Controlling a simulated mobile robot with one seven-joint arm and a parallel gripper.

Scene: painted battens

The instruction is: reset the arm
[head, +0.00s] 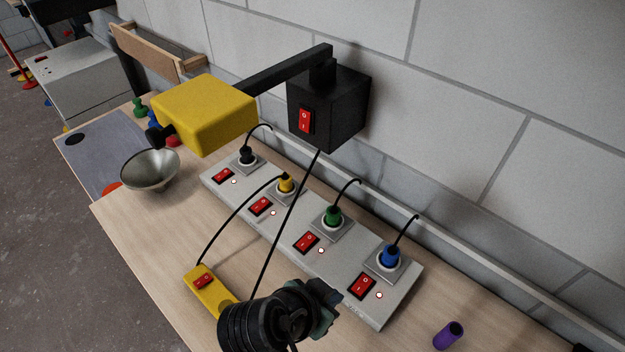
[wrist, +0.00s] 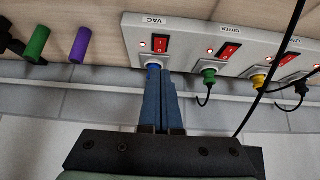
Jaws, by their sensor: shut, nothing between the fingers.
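My gripper (head: 325,297) is in front of the near end of a grey power strip (head: 375,318) in the head view. In the wrist view my gripper (wrist: 160,78) has its fingers together with nothing between them. The fingertips overlap the blue plug (wrist: 153,67) in the picture; I cannot tell whether they touch it.
A yellow box (head: 203,113) on a black arm juts from a black switch box (head: 328,108) at the wall. A yellow tool (head: 203,283) on a cord lies close to my arm. A metal bowl (head: 150,170) and a purple cylinder (head: 448,335) stand on the bench.

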